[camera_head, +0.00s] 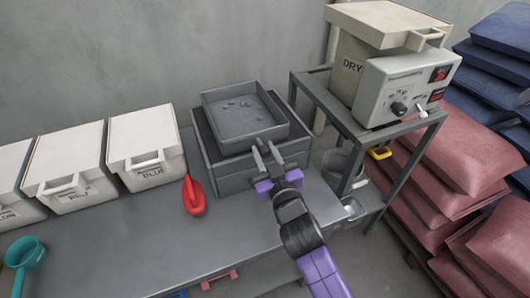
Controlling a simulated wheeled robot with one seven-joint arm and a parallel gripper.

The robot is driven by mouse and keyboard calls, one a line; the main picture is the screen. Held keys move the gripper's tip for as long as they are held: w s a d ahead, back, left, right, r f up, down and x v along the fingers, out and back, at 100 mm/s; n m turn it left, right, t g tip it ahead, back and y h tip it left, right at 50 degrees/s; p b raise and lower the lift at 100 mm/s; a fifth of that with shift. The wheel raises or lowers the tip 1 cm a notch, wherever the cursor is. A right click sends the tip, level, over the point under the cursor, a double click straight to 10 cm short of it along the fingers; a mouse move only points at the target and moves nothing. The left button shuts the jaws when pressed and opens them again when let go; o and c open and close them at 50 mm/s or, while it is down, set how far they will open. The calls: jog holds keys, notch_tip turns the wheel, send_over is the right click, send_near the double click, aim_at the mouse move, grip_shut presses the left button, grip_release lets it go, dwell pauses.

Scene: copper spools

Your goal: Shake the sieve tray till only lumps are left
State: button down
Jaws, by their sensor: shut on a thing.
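The sieve tray (241,127), a square grey tray with raised walls, sits over a larger grey box (218,176). Several small grey lumps (243,103) lie on its floor, mostly toward the back. My gripper (265,155) reaches in from the lower right and is shut at the tray's near side. What it grips is mostly hidden between the fingers, likely the tray's near edge or a handle there. I cannot tell if fine powder is left among the lumps, nor see inside the box below.
Lidded white bins (146,148) line the bench (140,240) on the left. A red scoop (193,196) lies just left of the box, and a teal scoop (25,254) is at far left. A dryer (385,65) on a stand and stacked sacks (455,155) crowd the right.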

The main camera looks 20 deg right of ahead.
jog(key=shift+a, duration=0.35)
jog(key=shift+d, duration=0.1)
jog(key=c, duration=1.1)
grip_release()
jog(key=shift+s, duration=0.1)
jog(key=shift+s+a+b, duration=0.2)
jog(key=shift+s+b, duration=0.15)
jog(key=shift+s, duration=1.6)
jog(key=shift+s+a+b, duration=0.15)
jog(key=shift+s+b, duration=0.15)
jog(key=shift+s, duration=1.6)
